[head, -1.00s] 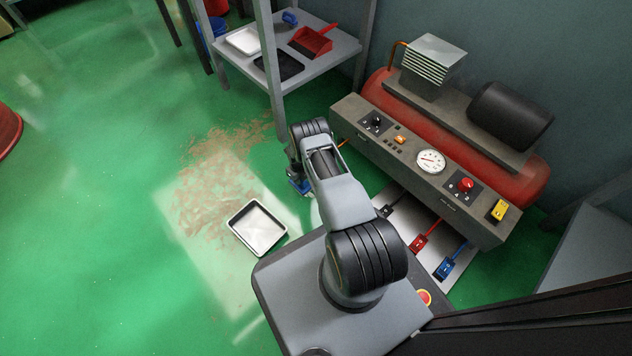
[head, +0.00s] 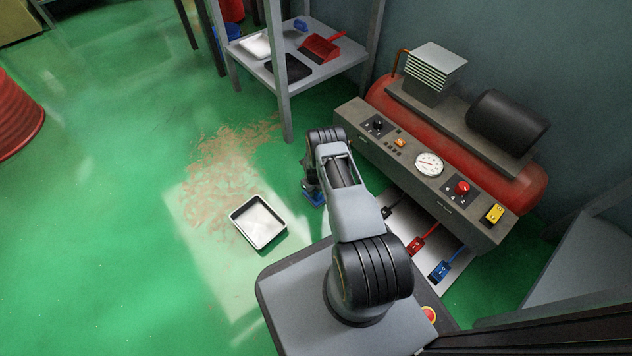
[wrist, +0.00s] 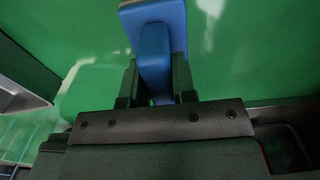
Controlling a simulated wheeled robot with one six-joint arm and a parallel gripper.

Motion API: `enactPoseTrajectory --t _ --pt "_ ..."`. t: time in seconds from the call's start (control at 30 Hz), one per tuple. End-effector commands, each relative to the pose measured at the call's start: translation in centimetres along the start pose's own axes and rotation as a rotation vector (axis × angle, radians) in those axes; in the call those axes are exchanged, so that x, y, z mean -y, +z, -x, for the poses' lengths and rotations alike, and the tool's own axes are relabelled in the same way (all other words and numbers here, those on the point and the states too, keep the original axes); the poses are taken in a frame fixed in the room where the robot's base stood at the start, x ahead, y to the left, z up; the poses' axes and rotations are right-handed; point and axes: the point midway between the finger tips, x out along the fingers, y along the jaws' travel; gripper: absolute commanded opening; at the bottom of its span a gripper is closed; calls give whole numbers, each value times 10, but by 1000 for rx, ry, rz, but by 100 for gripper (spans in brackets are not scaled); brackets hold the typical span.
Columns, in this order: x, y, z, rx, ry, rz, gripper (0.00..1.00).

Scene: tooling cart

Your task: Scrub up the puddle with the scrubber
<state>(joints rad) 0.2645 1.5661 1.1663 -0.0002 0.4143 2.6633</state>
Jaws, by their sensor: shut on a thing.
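The puddle (head: 222,172) is a patch of brownish streaks on the green floor, left of my arm in the head view. My gripper (wrist: 156,88) is shut on the blue handle of the scrubber (wrist: 155,50). The scrubber's flat blue head is beyond the fingers in the wrist view. In the head view the scrubber (head: 315,198) shows as a small blue piece low beneath my wrist, to the right of the puddle. My arm partly hides it, and I cannot tell whether it touches the floor.
A white tray with a dark rim (head: 258,222) lies on the floor at the puddle's near edge. A grey shelf (head: 330,68) with a red dustpan (head: 321,47) stands behind. A red compressor with a control panel (head: 425,165) is right of my arm.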

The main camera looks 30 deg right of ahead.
Motion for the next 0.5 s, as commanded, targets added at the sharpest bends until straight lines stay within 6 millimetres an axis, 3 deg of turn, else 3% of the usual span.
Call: enactPoseTrajectory --t 0.03,0.1,0.5 --pt "1 3 17 6 -3 0 0" --pt "2 1 30 5 -3 -4 0" --pt "4 0 64 5 -3 -8 0"
